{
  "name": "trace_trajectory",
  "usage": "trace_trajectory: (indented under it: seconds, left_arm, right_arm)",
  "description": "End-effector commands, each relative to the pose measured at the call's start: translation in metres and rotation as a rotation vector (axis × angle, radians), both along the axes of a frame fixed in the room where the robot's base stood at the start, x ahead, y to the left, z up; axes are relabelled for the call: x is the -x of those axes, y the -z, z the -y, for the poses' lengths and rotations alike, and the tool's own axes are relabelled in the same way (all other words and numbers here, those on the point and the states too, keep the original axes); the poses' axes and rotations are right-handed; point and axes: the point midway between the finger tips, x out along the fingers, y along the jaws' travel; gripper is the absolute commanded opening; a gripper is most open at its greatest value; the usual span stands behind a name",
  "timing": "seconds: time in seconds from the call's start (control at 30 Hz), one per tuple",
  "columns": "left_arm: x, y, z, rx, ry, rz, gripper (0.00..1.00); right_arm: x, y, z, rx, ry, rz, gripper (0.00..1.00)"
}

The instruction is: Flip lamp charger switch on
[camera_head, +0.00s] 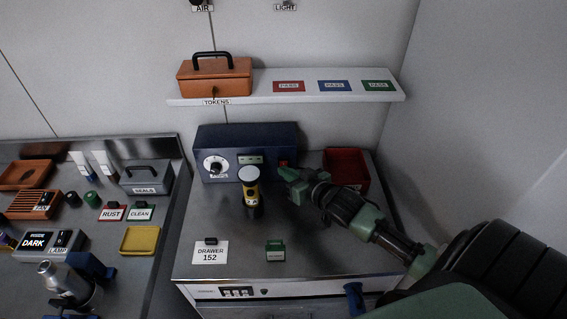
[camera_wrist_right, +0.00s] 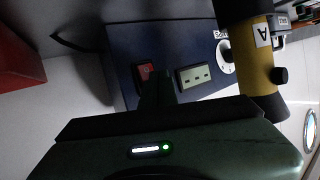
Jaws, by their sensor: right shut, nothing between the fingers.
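The lamp charger (camera_head: 225,136) is a dark blue box at the back of the right bench, with a white dial and a pale slotted panel. Its small red switch (camera_head: 284,164) is at the right of the front face. The switch also shows in the right wrist view (camera_wrist_right: 146,71), and which way it is set I cannot tell. My right gripper (camera_head: 287,176) is shut and empty, its tip close in front of the switch. In the wrist view the dark fingers (camera_wrist_right: 156,92) reach up just below the switch; contact is unclear.
A yellow and black lamp (camera_head: 251,195) stands upright left of my right gripper. A red bin (camera_head: 347,168) is close on the right. A shelf (camera_head: 270,94) hangs above the charger. A green tag (camera_head: 275,252) and a drawer label (camera_head: 210,254) are near the bench front.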

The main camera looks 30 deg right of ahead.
Motion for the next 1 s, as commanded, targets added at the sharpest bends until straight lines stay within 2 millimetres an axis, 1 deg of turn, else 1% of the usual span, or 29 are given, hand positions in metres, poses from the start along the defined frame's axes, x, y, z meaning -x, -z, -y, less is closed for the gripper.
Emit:
trace_trajectory:
  seconds: [0.7, 1.0]
  left_arm:
    - [0.0007, -0.0016, -0.0001, 0.0, 0.0, -0.001, 0.5]
    - [0.0008, -0.0019, -0.0001, 0.0, 0.0, -0.001, 0.5]
  right_arm:
    - [-0.0068, -0.002, 0.004, 0.0, 0.0, 0.001, 0.0]
    - [-0.0059, -0.0015, 0.0033, -0.001, 0.0, 0.0, 0.0]
